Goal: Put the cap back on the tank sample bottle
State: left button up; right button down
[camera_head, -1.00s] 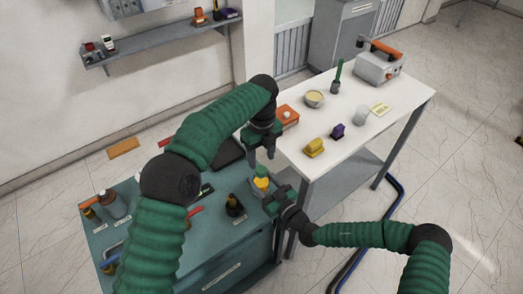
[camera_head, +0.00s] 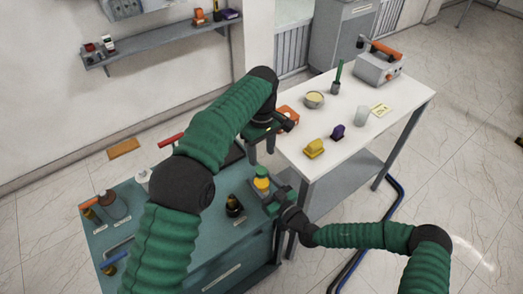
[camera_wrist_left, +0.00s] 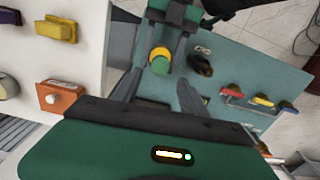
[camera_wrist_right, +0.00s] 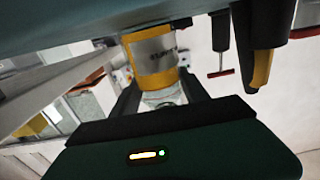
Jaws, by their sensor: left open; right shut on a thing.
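The sample bottle (camera_head: 262,184) stands upright near the right edge of the teal cart top, with a yellow body and a pale green top. In the left wrist view the bottle (camera_wrist_left: 160,54) shows a yellow ring around a green top. In the right wrist view its yellow labelled body (camera_wrist_right: 154,58) leads to a glassy neck. My right gripper (camera_head: 274,194) is shut on the bottle from the right. My left gripper (camera_head: 262,149) is open and empty, above and behind the bottle. A white round piece on the orange box (camera_wrist_left: 52,98) may be the cap; I cannot tell.

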aim_at(262, 170)
pick_arm(q)
jog(key=n, duration=0.3)
jog(key=shift+r+n, duration=0.2)
jog(key=shift+n, duration=0.2)
jog(key=shift+f, duration=0.1)
notch_tip(262, 170, down, 8)
jog(key=shift+r, duration=0.1)
grip_shut()
dwell(0.3)
